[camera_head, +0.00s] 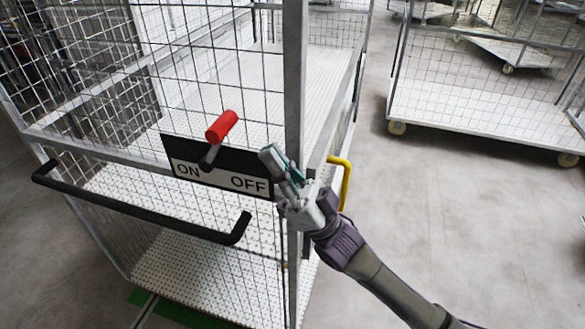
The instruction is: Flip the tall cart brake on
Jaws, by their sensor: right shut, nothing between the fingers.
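The tall cart (297,60) stands in front of me, with grey posts, mesh sides and white shelves. A black and white brake plate (219,183) on its near side carries the words ON at left and OFF at right. The brake lever with a red handle (221,126) tilts up and to the right, its grey base by the word ON. My right gripper (268,153) is shut and empty, just right of the plate near the corner post, apart from the red handle. My left gripper is not in view.
A black push bar (140,210) runs across the cart's near side below the plate. A yellow handle (346,180) is on the cart's right side, behind my right gripper. Other mesh carts (470,112) stand at the back right. Grey floor (460,220) is clear at right.

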